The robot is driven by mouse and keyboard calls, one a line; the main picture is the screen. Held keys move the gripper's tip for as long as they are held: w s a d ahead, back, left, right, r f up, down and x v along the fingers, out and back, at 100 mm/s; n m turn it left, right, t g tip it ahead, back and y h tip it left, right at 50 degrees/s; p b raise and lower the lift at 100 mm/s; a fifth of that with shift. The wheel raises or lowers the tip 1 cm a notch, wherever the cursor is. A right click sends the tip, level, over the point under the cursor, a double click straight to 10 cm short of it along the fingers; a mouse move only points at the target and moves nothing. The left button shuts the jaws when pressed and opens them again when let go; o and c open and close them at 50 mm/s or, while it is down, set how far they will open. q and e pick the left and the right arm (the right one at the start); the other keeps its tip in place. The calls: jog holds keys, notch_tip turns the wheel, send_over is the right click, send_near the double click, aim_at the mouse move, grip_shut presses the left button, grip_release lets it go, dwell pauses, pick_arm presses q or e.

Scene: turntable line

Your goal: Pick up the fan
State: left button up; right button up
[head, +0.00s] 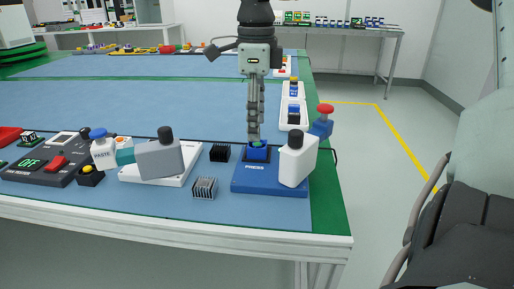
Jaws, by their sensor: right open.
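A small black square block (219,153), which may be the fan, lies on the blue mat left of the blue press; its details are too small to tell. My right gripper (254,138) points straight down over the blue block (257,152) on the press (270,186), to the right of the black block and apart from it. It is open, seen nearly side-on, with its fingers overlapping. I cannot tell whether its fingertips touch the press block, and no held thing is visible. My left gripper is not in view.
A finned grey heatsink (204,187) lies in front of the black block. The mat behind is mostly clear.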

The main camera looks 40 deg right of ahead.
aim_at(258, 144)
notch_tip(258, 144, down, 5)
jog(key=shift+s+d+r, duration=0.1)
jog(key=c, duration=1.2)
